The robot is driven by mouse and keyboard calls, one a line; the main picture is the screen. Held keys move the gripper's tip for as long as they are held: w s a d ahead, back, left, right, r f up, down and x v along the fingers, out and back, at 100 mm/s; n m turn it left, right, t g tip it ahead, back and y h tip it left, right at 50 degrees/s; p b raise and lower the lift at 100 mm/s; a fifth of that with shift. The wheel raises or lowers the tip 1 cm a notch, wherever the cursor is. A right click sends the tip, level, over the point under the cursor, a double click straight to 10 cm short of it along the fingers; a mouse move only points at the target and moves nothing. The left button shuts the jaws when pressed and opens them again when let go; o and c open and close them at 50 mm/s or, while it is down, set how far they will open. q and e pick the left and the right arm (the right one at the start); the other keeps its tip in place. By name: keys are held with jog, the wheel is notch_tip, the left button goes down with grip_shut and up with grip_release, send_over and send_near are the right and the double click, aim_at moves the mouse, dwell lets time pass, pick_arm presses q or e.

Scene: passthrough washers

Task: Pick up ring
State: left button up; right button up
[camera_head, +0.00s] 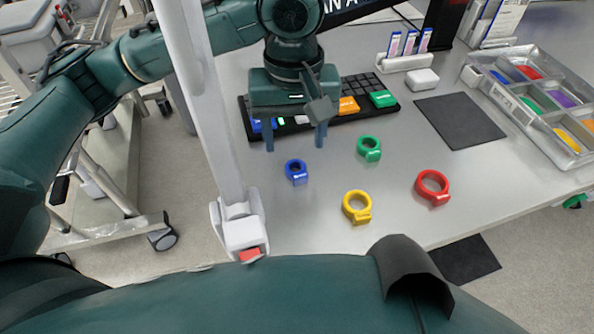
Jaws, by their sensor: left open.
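Several rings lie apart on the grey table (400,215). The blue ring (296,172) is nearest to my left gripper. The green ring (369,149) lies to its right and further back. The yellow ring (357,207) lies nearer the front edge, and the larger red ring (432,187) is furthest right. My left gripper (295,148) is open and empty, with its two fingers pointing down just behind the blue ring. It hides part of a black rack behind it. My right gripper is not in view.
A black rack (390,88) with coloured blocks stands behind the rings. A dark mat (460,120) lies to the right, beside a metal tray (510,103) of coloured parts. A white holder (405,63) and a small white box (422,79) stand at the back.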

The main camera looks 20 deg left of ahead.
aim_at(296, 161)
pick_arm(q)
jog(key=shift+d+f+b, duration=0.1)
jog(key=shift+f+b, duration=0.3)
jog(key=shift+f, duration=2.75)
jog(key=shift+c, duration=0.3)
jog(key=c, duration=1)
